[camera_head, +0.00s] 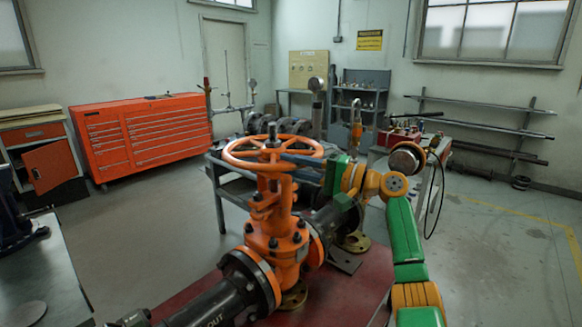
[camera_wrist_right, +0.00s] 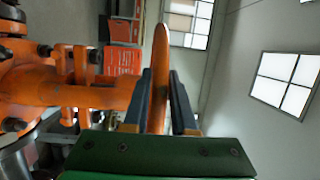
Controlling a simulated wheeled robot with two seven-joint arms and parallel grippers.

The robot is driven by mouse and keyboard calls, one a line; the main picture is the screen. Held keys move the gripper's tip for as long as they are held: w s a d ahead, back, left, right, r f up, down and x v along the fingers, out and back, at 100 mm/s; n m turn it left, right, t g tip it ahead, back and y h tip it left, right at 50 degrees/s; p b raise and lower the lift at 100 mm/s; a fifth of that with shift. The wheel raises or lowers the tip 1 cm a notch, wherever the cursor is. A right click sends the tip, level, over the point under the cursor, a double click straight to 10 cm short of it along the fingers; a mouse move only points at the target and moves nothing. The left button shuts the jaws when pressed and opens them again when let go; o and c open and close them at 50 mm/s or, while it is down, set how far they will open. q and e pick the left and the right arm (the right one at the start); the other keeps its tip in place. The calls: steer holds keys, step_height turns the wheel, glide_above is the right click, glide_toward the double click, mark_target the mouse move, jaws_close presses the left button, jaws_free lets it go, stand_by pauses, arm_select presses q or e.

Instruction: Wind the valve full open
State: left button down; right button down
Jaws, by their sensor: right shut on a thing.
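The orange gate valve (camera_head: 272,225) stands upright in a dark pipe run in the middle of the head view. Its orange handwheel (camera_head: 236,159) lies level on top around the stem. My right gripper (camera_head: 298,158) reaches in from the right and is shut on the handwheel's rim at its right side. In the right wrist view the wheel rim (camera_wrist_right: 161,70) stands edge-on between the two dark fingers (camera_wrist_right: 162,100), one on each side. The valve's orange yoke (camera_wrist_right: 95,95) shows left of the fingers there. My left gripper is in neither view.
The pipe (camera_head: 205,308) marked OUT runs toward the front left above a dark red base (camera_head: 340,300). A grey bench (camera_head: 50,260) is at the left edge. An orange tool cabinet (camera_head: 140,133) and a pipe rack (camera_head: 480,125) stand by the walls. Open floor lies at right.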

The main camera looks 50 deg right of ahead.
steer(key=shift+r, duration=0.1)
steer(key=c, duration=0.7)
jaws_free()
steer(key=shift+c, duration=0.2)
steer(key=shift+s, duration=0.1)
steer(key=b+v, duration=0.4)
steer(key=v, duration=0.3)
